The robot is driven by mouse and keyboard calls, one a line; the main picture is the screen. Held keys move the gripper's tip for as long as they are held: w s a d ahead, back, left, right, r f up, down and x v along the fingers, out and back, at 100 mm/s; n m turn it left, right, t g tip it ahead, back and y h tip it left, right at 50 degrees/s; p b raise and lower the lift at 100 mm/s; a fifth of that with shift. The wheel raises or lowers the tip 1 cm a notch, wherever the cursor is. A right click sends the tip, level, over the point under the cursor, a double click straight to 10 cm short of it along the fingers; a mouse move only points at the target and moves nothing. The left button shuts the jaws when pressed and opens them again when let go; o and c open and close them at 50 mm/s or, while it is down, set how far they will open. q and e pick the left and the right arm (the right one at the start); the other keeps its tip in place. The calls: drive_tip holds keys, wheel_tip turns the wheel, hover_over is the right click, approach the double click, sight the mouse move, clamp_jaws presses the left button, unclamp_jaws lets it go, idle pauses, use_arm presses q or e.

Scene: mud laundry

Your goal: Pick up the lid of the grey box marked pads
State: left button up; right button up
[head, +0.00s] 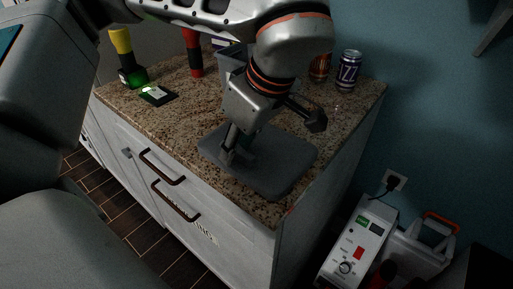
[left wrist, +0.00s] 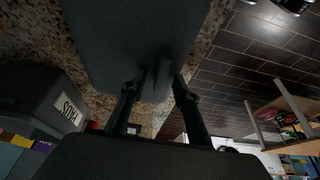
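The grey lid (head: 284,168) lies flat on the speckled stone countertop near its front right corner. In the left wrist view the dark lid (left wrist: 110,45) fills the top middle, with a raised handle (left wrist: 162,68) on it. My left gripper (head: 232,153) is low over the lid's left part. In the left wrist view its fingers (left wrist: 158,88) are apart, one on each side of the handle, with small gaps visible. The grey box (head: 232,68) stands behind my arm, partly hidden. Its label reading PADS (left wrist: 68,110) shows in the left wrist view. My right gripper is not in view.
A green-lit yellow-topped item (head: 130,62), a small dark pad (head: 158,94) and a red-and-black item (head: 193,52) are at the left. A blue wall (head: 430,110) borders the right.

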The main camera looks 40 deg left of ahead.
use_arm(q)
drive_tip(key=c, duration=0.8)
clamp_jaws()
drive_tip(key=shift+r, duration=0.1)
